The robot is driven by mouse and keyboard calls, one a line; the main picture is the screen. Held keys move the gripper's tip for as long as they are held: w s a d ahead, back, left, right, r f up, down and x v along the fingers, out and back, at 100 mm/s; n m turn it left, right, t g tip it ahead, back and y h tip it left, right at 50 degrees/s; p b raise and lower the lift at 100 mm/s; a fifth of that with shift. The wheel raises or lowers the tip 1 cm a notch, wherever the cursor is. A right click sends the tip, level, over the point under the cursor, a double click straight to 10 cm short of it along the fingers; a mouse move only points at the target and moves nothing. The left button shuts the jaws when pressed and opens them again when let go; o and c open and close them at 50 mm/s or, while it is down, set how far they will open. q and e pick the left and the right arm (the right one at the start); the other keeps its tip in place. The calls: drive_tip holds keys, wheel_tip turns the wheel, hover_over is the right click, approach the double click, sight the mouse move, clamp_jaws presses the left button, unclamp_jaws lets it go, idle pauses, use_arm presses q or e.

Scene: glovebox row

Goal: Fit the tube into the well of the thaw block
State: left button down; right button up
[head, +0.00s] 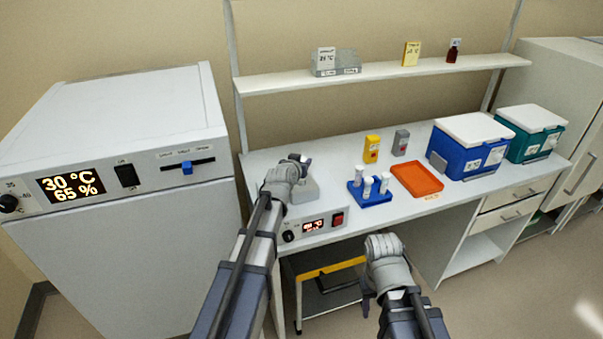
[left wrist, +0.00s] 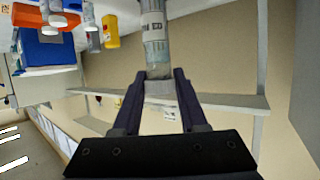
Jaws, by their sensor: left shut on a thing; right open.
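My left gripper (head: 299,160) is shut on a tube, which shows clearly in the left wrist view (left wrist: 155,45) as a clear tube with a printed label, between the two dark fingers (left wrist: 160,95). In the head view the gripper is above the thaw block (head: 304,188), a grey block on a white unit with a lit red display (head: 313,225). My arm covers part of the block, and its well is hidden. I cannot tell the gap between tube and block. My right gripper (head: 368,298) is open, low in front of the bench; its fingers are barely visible.
A blue rack (head: 375,200) with several white-capped tubes stands right of the unit, beside an orange tray (head: 417,179). Yellow (head: 372,149) and grey (head: 401,143) boxes stand behind. Blue (head: 466,155) and teal (head: 531,140) coolers stand right. A shelf (head: 390,75) runs above.

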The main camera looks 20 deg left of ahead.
use_arm(q)
drive_tip(key=shift+f+b, duration=1.2)
drive_tip(key=shift+f, duration=0.35)
drive_tip(key=shift+f, duration=0.1)
drive_tip(key=shift+f, duration=0.15)
drive_tip(key=shift+c, duration=2.2)
unclamp_jaws()
drive_tip(key=shift+r, duration=0.25)
drive_tip(key=shift+s+r, duration=0.15)
drive_tip(key=shift+s, duration=0.1)
drive_tip(key=p+v, duration=0.4)
drive_tip(key=v, duration=0.7)
drive_tip(key=shift+s+p, duration=0.2)
drive_tip(key=shift+p, duration=0.1)
